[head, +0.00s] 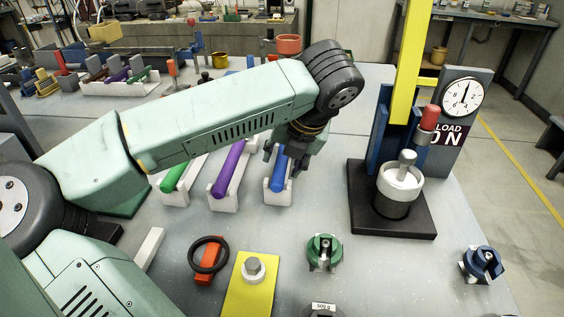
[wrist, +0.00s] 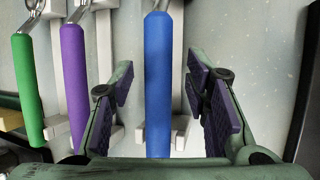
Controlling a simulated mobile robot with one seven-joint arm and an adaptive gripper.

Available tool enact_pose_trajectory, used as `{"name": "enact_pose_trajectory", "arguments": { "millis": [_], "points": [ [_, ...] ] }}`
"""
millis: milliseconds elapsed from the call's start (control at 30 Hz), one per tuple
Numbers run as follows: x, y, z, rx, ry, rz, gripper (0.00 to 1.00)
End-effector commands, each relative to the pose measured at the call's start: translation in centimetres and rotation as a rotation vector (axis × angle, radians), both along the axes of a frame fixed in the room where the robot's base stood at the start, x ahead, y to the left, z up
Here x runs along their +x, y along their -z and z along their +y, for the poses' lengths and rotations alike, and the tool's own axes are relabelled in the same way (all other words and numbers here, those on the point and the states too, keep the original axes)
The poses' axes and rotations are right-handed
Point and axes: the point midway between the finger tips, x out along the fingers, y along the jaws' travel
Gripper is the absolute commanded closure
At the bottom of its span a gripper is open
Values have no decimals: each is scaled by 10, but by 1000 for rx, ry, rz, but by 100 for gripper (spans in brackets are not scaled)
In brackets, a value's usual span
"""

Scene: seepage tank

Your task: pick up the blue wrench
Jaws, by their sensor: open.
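The blue wrench (head: 279,171) lies in a white holder on the grey table, right of the purple and green ones in the head view. In the wrist view its blue handle (wrist: 158,85) runs lengthwise between my gripper's (wrist: 165,95) two spread fingers. Neither finger visibly touches the handle; the left finger is a little apart from it, the right finger is farther off. In the head view my gripper (head: 283,158) is over the wrench's far part and hides it. My gripper is open and holds nothing.
A purple wrench (wrist: 74,80) and a green wrench (wrist: 28,90) rest in holders just left. The press with a black base (head: 391,220) stands to the right. A yellow plate (head: 249,292), a green clamp-like part (head: 324,251) and a red part with a black ring (head: 209,259) lie nearer.

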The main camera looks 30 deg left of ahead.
Motion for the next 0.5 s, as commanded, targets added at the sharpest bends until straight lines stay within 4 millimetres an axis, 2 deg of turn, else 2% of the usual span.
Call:
{"name": "enact_pose_trajectory", "arguments": {
  "millis": [333,500],
  "points": [
    [0,0,0,0,0,0,57],
    [0,0,0,0,0,0,68]
  ]
}}
